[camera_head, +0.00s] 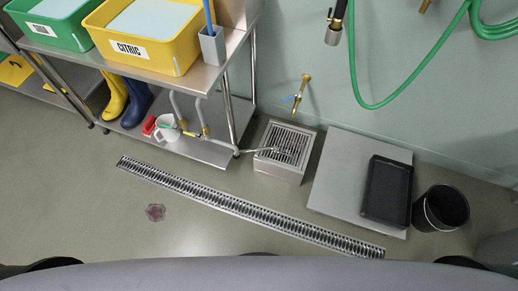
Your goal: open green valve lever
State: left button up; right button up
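No green valve lever can be made out for certain. Grey pipes (174,104) with small brass-coloured fittings (206,131) come down at the right end of the steel table, by its lower shelf. Small yellow and green parts show there, too small to tell whether one is a lever. A brass wall tap (304,86) with a blue lever (291,98) sits above a steel floor drain box (278,166). Neither of my grippers is in view.
The steel table holds a green tub (58,38) and a yellow CITRIC tub (172,62). Boots (137,104) and a white jug (166,128) are below. A grey platform (336,178) with a black tray (387,192) and a black bucket (441,208) stand right. The floor is mostly clear.

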aim_at(178, 130)
jog(key=i+j+z, duration=0.1)
jog(key=j, duration=0.75)
jog(key=i+j+z, duration=0.1)
jog(key=j, duration=0.75)
jog(key=i+j+z, duration=0.1)
jog(key=j, duration=0.75)
jog(key=i+j+z, duration=0.1)
jog(key=j, duration=0.8)
jog(key=i+l, duration=0.05)
